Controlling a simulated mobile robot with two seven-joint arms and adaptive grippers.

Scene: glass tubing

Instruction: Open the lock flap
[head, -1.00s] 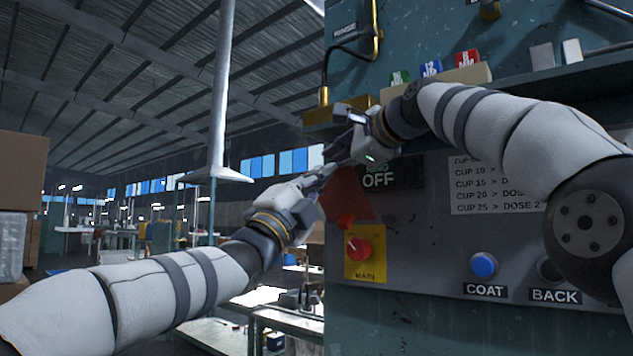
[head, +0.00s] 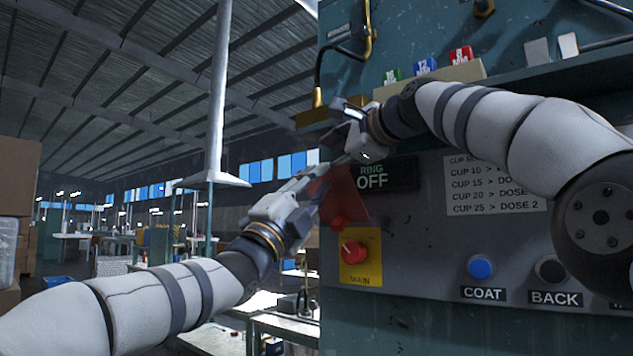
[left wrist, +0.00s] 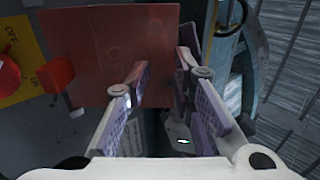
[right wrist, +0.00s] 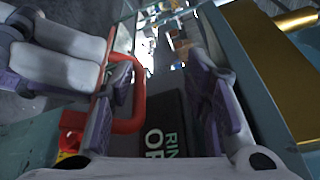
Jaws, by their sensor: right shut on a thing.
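The lock flap appears to be the translucent red plate (head: 338,192) on the control panel's left edge, above the MAIN switch (head: 354,252). The plate fills the upper left of the left wrist view (left wrist: 115,45). My left gripper (head: 312,180) is open, its fingers (left wrist: 162,68) around the plate's edge with a gap between them. My right gripper (head: 345,140) is at the top of the plate. In the right wrist view a red bar (right wrist: 138,85) of a loop-shaped part stands between its fingers (right wrist: 160,72); exact contact is hard to see.
The panel carries a RING OFF display (head: 385,176), a blue COAT button (head: 481,267) and a black BACK button (head: 550,269). A shelf above holds coloured blocks (head: 427,66). A brass fitting (head: 318,112) stands near my right gripper. Open hall lies to the left.

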